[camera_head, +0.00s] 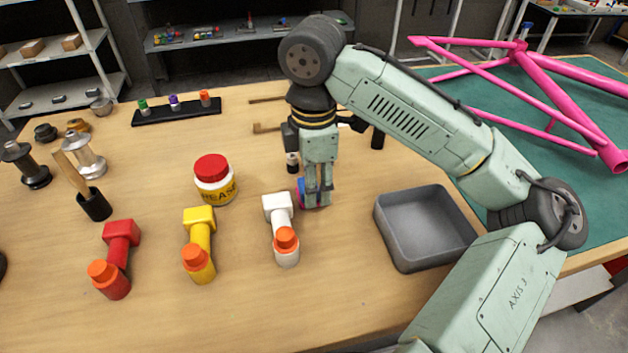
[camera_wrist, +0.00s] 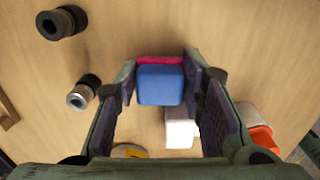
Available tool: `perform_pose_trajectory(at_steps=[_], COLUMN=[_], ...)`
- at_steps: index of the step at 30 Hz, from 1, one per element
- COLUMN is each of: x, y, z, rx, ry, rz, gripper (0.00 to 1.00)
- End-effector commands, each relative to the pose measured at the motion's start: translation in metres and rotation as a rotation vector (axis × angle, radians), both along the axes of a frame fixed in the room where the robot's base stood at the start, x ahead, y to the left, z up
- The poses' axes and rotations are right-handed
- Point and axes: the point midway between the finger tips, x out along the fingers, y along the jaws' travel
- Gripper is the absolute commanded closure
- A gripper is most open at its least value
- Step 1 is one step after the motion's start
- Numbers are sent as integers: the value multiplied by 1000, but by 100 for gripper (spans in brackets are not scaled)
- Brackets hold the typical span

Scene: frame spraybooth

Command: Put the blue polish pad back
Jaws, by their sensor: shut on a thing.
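The blue polish pad (camera_wrist: 160,86) sits between the two fingers of my gripper (camera_wrist: 160,76) in the wrist view, with a pink-red layer along its far edge. In the head view my gripper (camera_head: 318,196) points straight down near the middle of the wooden table and is shut on the pad (camera_head: 302,191), which shows mostly as a blue and pink edge behind the fingers. The pad is at or just above the table top; I cannot tell whether it touches.
An empty grey tray (camera_head: 425,225) is at right. A pink frame (camera_head: 560,85) lies behind my arm.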

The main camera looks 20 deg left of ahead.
Motion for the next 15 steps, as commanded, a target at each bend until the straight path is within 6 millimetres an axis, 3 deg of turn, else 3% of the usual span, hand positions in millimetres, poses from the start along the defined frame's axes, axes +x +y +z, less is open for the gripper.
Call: perform_pose_trajectory(at_steps=[2, 3, 15], x=[-1, -1, -1], y=[0, 0, 0], z=[-3, -3, -3], rx=[-4, -4, -4], ry=[6, 6, 6], rz=[3, 3, 3], gripper=[90, 63, 39])
